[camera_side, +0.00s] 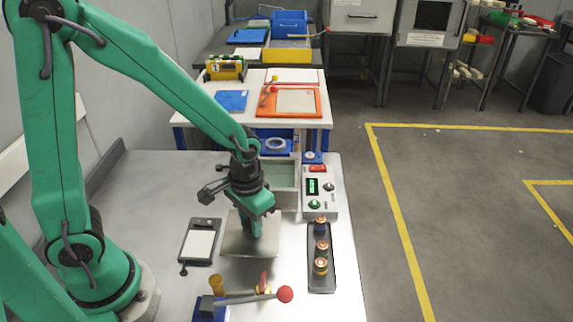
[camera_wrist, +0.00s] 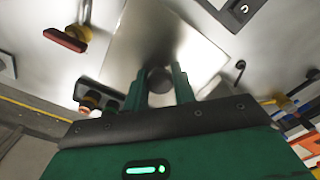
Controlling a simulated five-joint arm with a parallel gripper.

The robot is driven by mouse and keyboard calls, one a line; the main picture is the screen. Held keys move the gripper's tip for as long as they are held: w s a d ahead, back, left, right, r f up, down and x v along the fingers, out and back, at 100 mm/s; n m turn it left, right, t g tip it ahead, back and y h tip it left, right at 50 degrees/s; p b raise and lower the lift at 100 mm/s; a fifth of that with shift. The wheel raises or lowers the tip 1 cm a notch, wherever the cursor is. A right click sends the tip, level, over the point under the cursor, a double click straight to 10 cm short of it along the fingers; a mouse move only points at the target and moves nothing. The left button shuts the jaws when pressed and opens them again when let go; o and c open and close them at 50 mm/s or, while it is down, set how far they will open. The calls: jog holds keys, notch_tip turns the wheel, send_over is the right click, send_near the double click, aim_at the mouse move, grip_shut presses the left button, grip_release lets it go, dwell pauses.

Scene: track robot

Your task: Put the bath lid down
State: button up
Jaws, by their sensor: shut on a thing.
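The bath lid (camera_side: 236,243) is a flat, square metal plate. It also shows in the wrist view (camera_wrist: 165,40), with a dark round knob (camera_wrist: 158,78) at its near part. My gripper (camera_side: 258,232) points down over the lid in the side view. In the wrist view, my gripper's green fingers (camera_wrist: 158,88) are shut on the knob from both sides. The lid is low over the metal table, and I cannot tell whether it touches it. The bath (camera_side: 285,200) is the open grey container behind my gripper, partly hidden by it.
A control box (camera_side: 318,190) stands right of the bath. A dark rack (camera_side: 320,282) with several copper-topped pieces is at the right. A lever with a red ball (camera_side: 285,294) is in front. A dark-framed pad (camera_side: 200,240) lies left of the lid. Bare table lies farther left.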

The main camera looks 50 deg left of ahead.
jog(key=shift+f, duration=2.1)
jog(key=shift+f, duration=0.15)
jog(key=o, duration=1)
jog(key=shift+r, duration=6.2)
